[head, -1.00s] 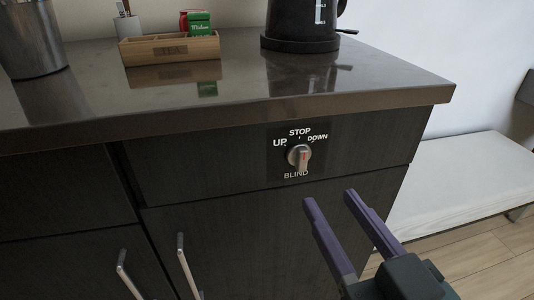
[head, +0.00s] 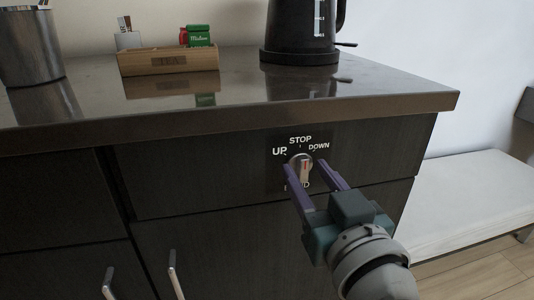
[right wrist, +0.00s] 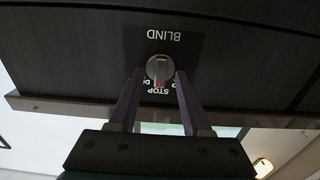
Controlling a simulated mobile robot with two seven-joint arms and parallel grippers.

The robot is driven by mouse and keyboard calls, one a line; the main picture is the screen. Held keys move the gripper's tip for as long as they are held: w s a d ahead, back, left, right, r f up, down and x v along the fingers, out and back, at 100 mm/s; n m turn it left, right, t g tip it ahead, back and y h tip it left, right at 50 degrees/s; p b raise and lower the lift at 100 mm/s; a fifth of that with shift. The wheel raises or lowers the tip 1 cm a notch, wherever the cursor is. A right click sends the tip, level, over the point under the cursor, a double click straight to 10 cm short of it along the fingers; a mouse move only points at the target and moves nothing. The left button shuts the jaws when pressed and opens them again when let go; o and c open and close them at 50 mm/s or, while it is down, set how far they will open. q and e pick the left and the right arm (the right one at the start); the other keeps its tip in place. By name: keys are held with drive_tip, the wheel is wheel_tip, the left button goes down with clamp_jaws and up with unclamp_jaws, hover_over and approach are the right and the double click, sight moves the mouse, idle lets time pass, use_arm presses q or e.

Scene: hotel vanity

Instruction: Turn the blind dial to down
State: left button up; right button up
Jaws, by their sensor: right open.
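The blind dial (head: 303,165) is a round metal knob with a raised grip bar, on a dark panel on the drawer front. Labels UP, STOP and DOWN surround its top, with BLIND below. The bar's red mark seems to point toward STOP; it also shows at the STOP end of the dial (right wrist: 158,69) in the upside-down right wrist view. My right gripper (head: 306,164) is open, its purple fingers on either side of the dial. In the right wrist view, the fingertips (right wrist: 159,73) flank the knob. I cannot tell whether they touch it. My left gripper is not in view.
The countertop edge (head: 230,116) overhangs just above the dial. A black kettle (head: 300,35), a wooden tea box (head: 168,60) and a metal bin (head: 32,45) stand on it. Bar handles (head: 173,275) stick out at lower left. A white bench (head: 465,195) is at right.

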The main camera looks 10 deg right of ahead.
drive_tip(key=shift+c, duration=0.4)
clamp_jaws()
